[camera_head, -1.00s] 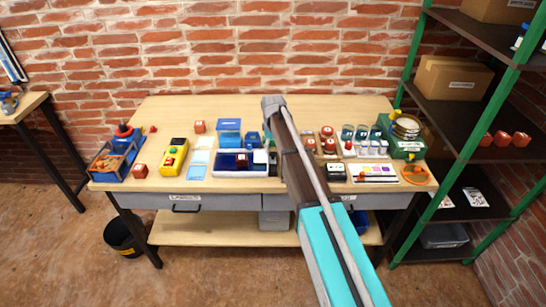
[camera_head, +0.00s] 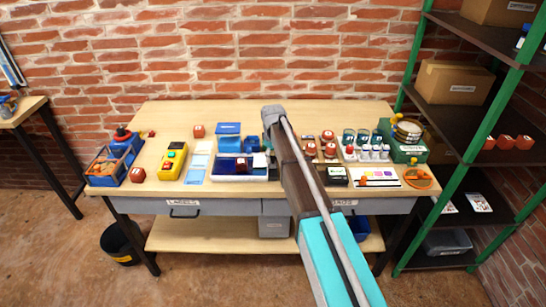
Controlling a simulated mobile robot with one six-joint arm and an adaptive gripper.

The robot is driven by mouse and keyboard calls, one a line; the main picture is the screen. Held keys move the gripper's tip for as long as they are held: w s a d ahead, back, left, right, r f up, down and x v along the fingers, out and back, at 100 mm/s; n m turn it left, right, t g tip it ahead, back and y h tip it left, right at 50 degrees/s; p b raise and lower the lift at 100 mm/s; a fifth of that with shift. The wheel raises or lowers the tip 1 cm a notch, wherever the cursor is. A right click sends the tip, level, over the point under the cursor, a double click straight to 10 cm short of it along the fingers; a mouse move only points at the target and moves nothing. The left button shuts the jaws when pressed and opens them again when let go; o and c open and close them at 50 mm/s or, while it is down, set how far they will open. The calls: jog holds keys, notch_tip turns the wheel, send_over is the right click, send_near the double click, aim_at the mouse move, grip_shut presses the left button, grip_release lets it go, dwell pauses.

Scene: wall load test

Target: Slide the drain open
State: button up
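A blue and white tray-like unit (camera_head: 222,177) lies on the workbench, left of my arm. It has a small red part and a white block (camera_head: 260,160) at its right end. I cannot make out which part is the drain. A blue box (camera_head: 228,142) stands behind the unit. My arm rises from the bottom of the view and bends at the top over the bench. My gripper (camera_head: 271,162) seems to be low beside the unit's right end, small and mostly merged with the arm. Whether its fingers are open or touch anything cannot be seen.
A green-framed shelf (camera_head: 440,150) borders the right side. The back of the workbench (camera_head: 170,113) is clear.

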grip_shut()
jog(key=shift+s, duration=2.25)
jog(key=shift+o, duration=1.8)
grip_release()
jog(key=shift+w, duration=0.2)
